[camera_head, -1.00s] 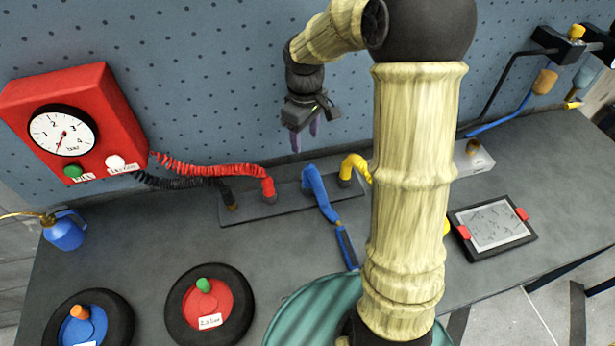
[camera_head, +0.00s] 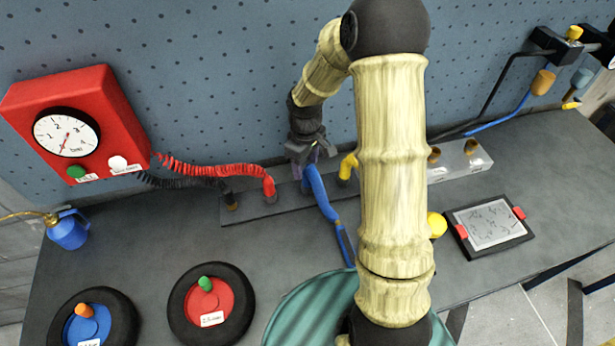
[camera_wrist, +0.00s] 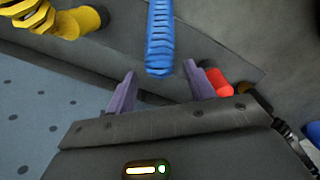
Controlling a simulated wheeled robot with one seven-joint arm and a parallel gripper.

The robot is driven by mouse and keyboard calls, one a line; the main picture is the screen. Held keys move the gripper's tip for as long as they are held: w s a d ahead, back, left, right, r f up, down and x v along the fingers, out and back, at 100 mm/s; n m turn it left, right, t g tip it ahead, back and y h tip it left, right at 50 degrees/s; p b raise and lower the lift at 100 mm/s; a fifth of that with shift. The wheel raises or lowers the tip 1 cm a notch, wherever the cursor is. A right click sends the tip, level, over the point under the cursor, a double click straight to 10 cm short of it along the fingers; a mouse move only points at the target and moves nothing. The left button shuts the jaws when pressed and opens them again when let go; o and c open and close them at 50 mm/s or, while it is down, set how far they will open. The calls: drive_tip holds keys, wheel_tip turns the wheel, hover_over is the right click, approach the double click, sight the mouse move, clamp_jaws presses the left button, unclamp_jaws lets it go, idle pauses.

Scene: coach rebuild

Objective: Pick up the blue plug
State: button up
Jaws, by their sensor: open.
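The blue plug (camera_head: 315,183) stands in the grey strip (camera_head: 290,200) at the back of the bench, with its blue cord running forward. In the wrist view the ribbed blue plug (camera_wrist: 159,40) comes down from the top edge, its end between and just beyond my fingertips. My gripper (camera_head: 307,165) is directly over the plug in the head view and hides its top. It also shows in the wrist view (camera_wrist: 158,75) with two purple fingers spread apart, one to each side of the plug's line. No contact with the plug is visible.
A yellow plug (camera_head: 347,168) stands close right of the blue one. A red plug (camera_head: 269,188) and a black plug (camera_head: 230,202) stand to the left. A red gauge box (camera_head: 110,115) is at the left wall. Two wheels lie at the front left.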

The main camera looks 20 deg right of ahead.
sight(308, 171)
drive_tip(key=f, duration=0.1)
drive_tip(key=f+p, duration=0.1)
drive_tip(key=f, duration=0.2)
drive_tip(key=shift+s+d+f, duration=0.1)
drive_tip(key=shift+s+d, duration=0.1)
drive_tip(key=shift+s, duration=0.15)
drive_tip(key=shift+f, duration=0.45)
drive_tip(key=shift+c, duration=0.4)
drive_tip(key=c, duration=1)
